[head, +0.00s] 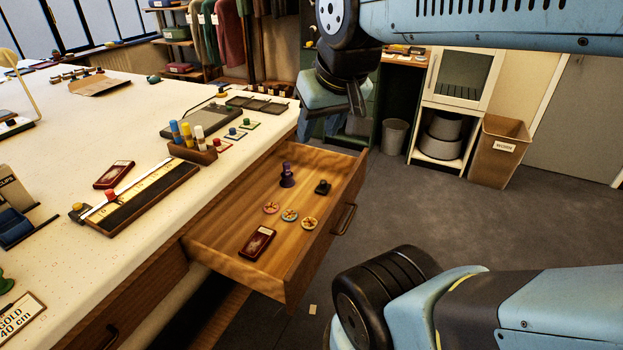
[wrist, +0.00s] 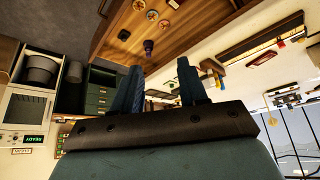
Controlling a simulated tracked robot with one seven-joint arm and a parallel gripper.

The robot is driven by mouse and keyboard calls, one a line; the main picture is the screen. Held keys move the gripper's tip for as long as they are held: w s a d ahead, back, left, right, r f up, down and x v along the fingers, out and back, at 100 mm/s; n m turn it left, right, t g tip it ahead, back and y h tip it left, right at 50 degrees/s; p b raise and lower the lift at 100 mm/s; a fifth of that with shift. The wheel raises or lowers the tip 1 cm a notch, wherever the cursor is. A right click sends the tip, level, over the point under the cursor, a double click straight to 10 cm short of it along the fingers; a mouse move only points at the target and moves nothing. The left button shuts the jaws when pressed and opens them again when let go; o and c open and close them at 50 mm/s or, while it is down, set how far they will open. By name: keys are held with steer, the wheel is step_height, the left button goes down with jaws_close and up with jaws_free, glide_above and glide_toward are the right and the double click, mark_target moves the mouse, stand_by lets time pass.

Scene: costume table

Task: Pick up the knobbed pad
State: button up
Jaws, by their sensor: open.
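The small dark piece with a raised knob (head: 322,187), which looks like the knobbed pad, sits inside the open wooden drawer (head: 228,262) near its right side. It also shows in the wrist view as a dark shape (wrist: 124,35) near the drawer's edge. My gripper (head: 320,124) hangs in the air beyond the drawer's far end in the head view. In the wrist view my gripper (wrist: 160,72) has its two fingers spread apart with nothing between them. The piece lies clear of the fingers.
A purple knobbed piece (head: 287,176), several round patterned discs (head: 290,215) and a dark red case (head: 257,242) share the drawer. The white-topped table (head: 120,105) carries a rack of coloured bottles (head: 195,152) beside it. A bin (head: 498,152) stands on the floor beyond.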

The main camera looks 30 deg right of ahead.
steer(key=shift+a, duration=0.2)
steer(key=o, duration=0.3)
steer(key=shift+w+a, duration=0.1)
steer(key=shift+w, duration=0.35)
steer(key=o, duration=0.5)
steer(key=w+f, duration=0.1)
steer(key=w, duration=0.2)
steer(key=w+f+y, duration=0.1)
steer(key=w, duration=0.3)
steer(key=w+f+m+y, duration=0.1)
steer(key=w, duration=0.2)
steer(key=shift+w+a+f, duration=0.1)
steer(key=shift+w+f, duration=0.2)
steer(key=shift+w, duration=0.05)
steer(key=shift+c, duration=0.2)
steer(key=m+g+h, duration=0.1)
steer(key=m+h, duration=0.5)
steer(key=m, duration=0.1)
glide_above(323, 182)
steer(key=s+a, duration=0.3)
steer(key=s, duration=0.2)
step_height(323, 182, down, 29)
steer(key=shift+x, duration=3.5)
steer(key=shift+a+x, duration=0.2)
steer(key=shift+x, duration=1.1)
steer(key=shift+a+x, duration=0.25)
steer(key=shift+x, duration=1.1)
